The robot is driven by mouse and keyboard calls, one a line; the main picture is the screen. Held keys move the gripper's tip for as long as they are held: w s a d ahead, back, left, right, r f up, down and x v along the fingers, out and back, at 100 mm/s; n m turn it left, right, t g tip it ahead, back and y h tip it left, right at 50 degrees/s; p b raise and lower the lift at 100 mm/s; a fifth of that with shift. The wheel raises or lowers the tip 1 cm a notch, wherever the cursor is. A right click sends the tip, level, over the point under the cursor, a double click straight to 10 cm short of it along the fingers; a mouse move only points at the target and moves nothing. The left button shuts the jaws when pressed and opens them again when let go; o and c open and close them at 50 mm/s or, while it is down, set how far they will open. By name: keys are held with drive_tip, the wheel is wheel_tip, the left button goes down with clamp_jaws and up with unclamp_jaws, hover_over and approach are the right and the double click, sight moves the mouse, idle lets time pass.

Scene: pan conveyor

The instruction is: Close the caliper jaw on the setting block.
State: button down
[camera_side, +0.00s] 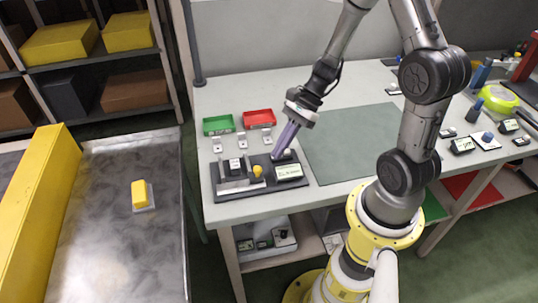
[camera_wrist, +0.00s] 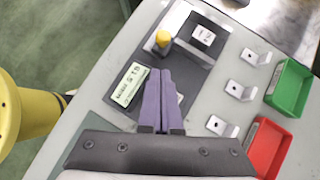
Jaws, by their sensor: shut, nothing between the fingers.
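The caliper fixture is a dark base plate (camera_side: 262,186) at the left end of the bench, with a light metal rail (camera_side: 240,186). A yellow knob (camera_side: 257,170) stands on it; the wrist view shows it too (camera_wrist: 163,38). A dark block with a white label (camera_side: 234,165), seemingly the setting block, sits left of the knob and also shows in the wrist view (camera_wrist: 203,35). A small display (camera_side: 288,171) (camera_wrist: 131,84) lies at the plate's right end. My gripper (camera_side: 278,156) (camera_wrist: 160,72) is shut and empty, its purple fingers pointing down behind the display. Jaw contact is unclear.
Several metal brackets (camera_wrist: 240,90) stand beside the plate, before a green tray (camera_side: 218,124) and a red tray (camera_side: 259,118). A bare green mat (camera_side: 345,140) lies to the right. A conveyor (camera_side: 110,230) carrying a yellow block (camera_side: 139,193) is left of the bench.

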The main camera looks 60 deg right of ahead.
drive_tip(key=shift+w+a+f, duration=0.1)
drive_tip(key=shift+w+a, duration=0.2)
drive_tip(key=shift+a, duration=0.6)
drive_tip(key=shift+w+a+f, duration=0.1)
drive_tip(key=shift+w+a, duration=0.2)
drive_tip(key=shift+a, duration=0.6)
drive_tip(key=shift+w+a, duration=1.25)
drive_tip(key=shift+a, duration=0.05)
